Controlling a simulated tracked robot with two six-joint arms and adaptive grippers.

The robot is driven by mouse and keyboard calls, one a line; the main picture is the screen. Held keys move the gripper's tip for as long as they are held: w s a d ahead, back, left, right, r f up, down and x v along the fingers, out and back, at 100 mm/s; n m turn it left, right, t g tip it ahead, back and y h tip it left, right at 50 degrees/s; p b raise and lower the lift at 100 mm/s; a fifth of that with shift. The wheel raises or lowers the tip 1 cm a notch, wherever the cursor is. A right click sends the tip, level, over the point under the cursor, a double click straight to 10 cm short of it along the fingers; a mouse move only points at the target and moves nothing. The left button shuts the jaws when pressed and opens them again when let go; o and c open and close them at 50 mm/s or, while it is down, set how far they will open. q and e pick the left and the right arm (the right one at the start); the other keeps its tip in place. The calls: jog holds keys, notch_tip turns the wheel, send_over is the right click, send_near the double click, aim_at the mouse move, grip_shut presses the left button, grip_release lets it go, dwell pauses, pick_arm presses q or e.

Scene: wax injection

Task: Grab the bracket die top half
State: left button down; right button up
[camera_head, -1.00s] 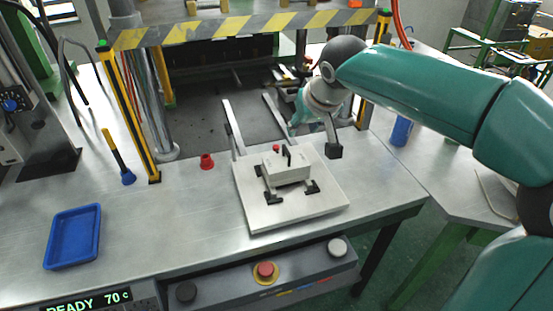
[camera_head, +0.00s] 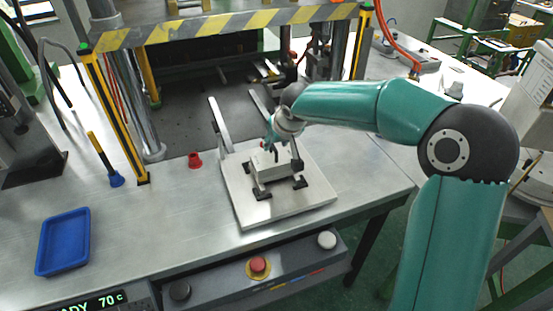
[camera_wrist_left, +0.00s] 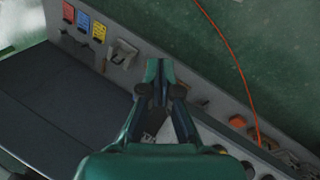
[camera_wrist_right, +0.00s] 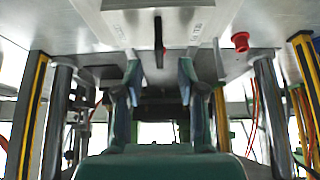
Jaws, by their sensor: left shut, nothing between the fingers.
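The bracket die (camera_head: 266,173) is a pale grey block on a metal plate (camera_head: 255,212), held by black clamps. I cannot make out a seam between its halves. My right gripper (camera_head: 272,142) reaches in at the block's back right and partly hides it. In the right wrist view, my right gripper (camera_wrist_right: 160,68) is open, its fingers apart. The die (camera_wrist_right: 120,22) fills the top of that view, with a dark upright bar (camera_wrist_right: 158,32) in line with the gap. My left gripper (camera_wrist_left: 160,65) is shut and empty in the left wrist view, away from the die.
A press frame with a striped beam (camera_head: 225,30) stands behind the plate, with yellow posts. An empty blue tray (camera_head: 62,243) lies at the left. Bare tabletop lies between tray and plate.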

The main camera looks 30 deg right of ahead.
aim_at(274, 146)
jog(key=p+x, duration=0.1)
jog(key=x, duration=0.3)
jog(key=shift+f, duration=0.25)
jog(key=shift+c, duration=0.2)
grip_shut()
jog(key=shift+r, duration=0.15)
